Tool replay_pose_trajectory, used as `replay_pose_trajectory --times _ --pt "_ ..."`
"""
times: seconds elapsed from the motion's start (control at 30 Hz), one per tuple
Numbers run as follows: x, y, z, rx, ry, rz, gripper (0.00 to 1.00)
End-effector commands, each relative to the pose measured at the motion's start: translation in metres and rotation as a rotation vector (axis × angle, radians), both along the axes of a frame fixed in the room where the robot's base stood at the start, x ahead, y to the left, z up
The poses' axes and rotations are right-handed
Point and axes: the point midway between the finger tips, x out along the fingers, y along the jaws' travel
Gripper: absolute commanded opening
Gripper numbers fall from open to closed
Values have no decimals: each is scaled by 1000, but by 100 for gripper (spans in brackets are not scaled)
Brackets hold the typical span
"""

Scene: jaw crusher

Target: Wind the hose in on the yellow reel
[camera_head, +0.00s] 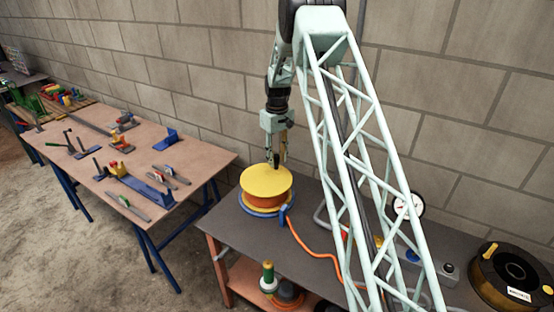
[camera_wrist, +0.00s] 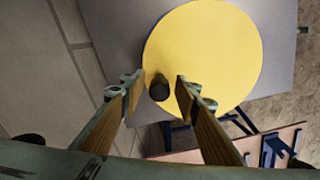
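The yellow reel (camera_head: 266,183) stands on the dark bench with a yellow top disc, an orange band of wound hose below it and a blue base. The orange hose (camera_head: 318,254) runs from a blue guide (camera_head: 283,215) at the reel across the bench to the right. My gripper (camera_head: 278,163) hangs over the reel's top, pointing down. In the wrist view, the yellow disc (camera_wrist: 215,60) fills the centre, with a dark crank knob (camera_wrist: 159,88) standing up near its edge. My open gripper (camera_wrist: 157,90) has its fingers on either side of the knob, apart from it as seen.
A block wall (camera_head: 450,90) stands close behind the bench (camera_head: 225,228). A pressure gauge (camera_head: 407,206) and a dark spool (camera_head: 508,275) are to the right. A tool table (camera_head: 110,150) stands to the left, and a green-topped item (camera_head: 268,277) sits on the lower shelf.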

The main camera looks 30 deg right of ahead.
Motion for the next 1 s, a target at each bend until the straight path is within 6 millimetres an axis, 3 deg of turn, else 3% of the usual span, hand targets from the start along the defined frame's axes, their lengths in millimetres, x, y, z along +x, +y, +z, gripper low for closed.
replay_pose_trajectory --times 0.27,0.6,1.0 --pt "0 0 -1 0 0 0 28" --pt "0 0 0 0 1 0 0" --pt "-6 -13 -1 0 1 -36 0"
